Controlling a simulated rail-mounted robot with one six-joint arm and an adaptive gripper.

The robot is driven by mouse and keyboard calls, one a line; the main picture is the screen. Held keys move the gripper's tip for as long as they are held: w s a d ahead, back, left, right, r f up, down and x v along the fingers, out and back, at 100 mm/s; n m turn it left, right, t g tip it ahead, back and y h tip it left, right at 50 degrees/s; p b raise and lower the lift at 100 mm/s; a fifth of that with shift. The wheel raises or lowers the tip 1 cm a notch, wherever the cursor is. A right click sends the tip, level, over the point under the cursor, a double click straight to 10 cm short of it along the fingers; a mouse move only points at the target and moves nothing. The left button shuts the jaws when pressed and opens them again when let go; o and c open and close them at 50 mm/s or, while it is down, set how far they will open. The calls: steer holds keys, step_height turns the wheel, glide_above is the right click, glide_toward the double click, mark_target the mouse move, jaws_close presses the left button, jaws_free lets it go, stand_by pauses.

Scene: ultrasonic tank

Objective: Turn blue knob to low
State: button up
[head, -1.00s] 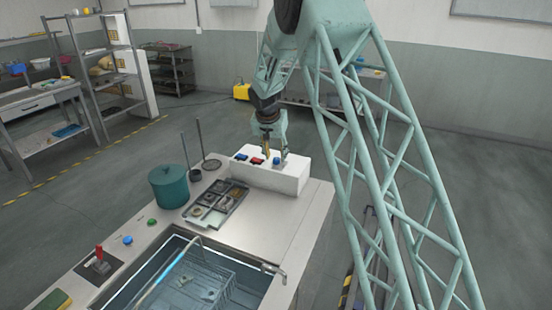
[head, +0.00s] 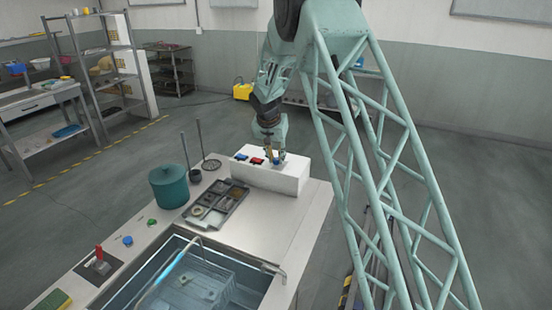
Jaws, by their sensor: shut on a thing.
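A white control box (head: 285,181) stands at the back of the steel bench. On its top sit a blue control (head: 241,156), a red control (head: 256,160) and, at the right, a blue knob (head: 277,162). My gripper (head: 275,159) points down from above and is shut on this right blue knob. Its fingers partly cover the knob, so its pointer and setting cannot be read. Another round blue knob (head: 127,240) and a green one (head: 152,222) sit on the bench's left strip, away from my gripper.
An ultrasonic tank (head: 178,236) with a wire basket is in front. A teal pot (head: 168,188), a sectioned tray (head: 233,207) and upright rods (head: 199,140) stand left of the box. A red-handled lever (head: 99,254) is front left. Bench right of the tray is clear.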

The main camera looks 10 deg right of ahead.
steer(key=shift+d+r+n+t+y+p, duration=0.1)
steer(key=shift+n+t+y+p, duration=0.2)
steer(key=shift+n+p, duration=0.65)
steer(key=shift+d+n+t+y+p, duration=0.1)
steer(key=shift+n+y+p, duration=0.3)
steer(key=shift+n+p, duration=0.5)
steer(key=shift+n+y, duration=0.5)
steer(key=shift+n, duration=0.85)
steer(key=n+b, duration=0.2)
steer(key=b, duration=0.1)
steer(key=n+y+b, duration=0.1)
steer(key=b, duration=0.2)
steer(key=shift+d+f+n, duration=0.1)
steer(key=shift+f+n, duration=0.1)
steer(key=shift+n, duration=0.2)
steer(key=shift+r+n+g+y+b, duration=0.15)
steer(key=shift+n+g+y+b, duration=0.35)
steer(key=shift+n+b, duration=0.95)
steer(key=shift+m+b, duration=0.35)
steer(key=shift+m, duration=0.1)
steer(key=o, duration=0.8)
steer(key=shift+o, duration=0.2)
steer(key=v, duration=1.2)
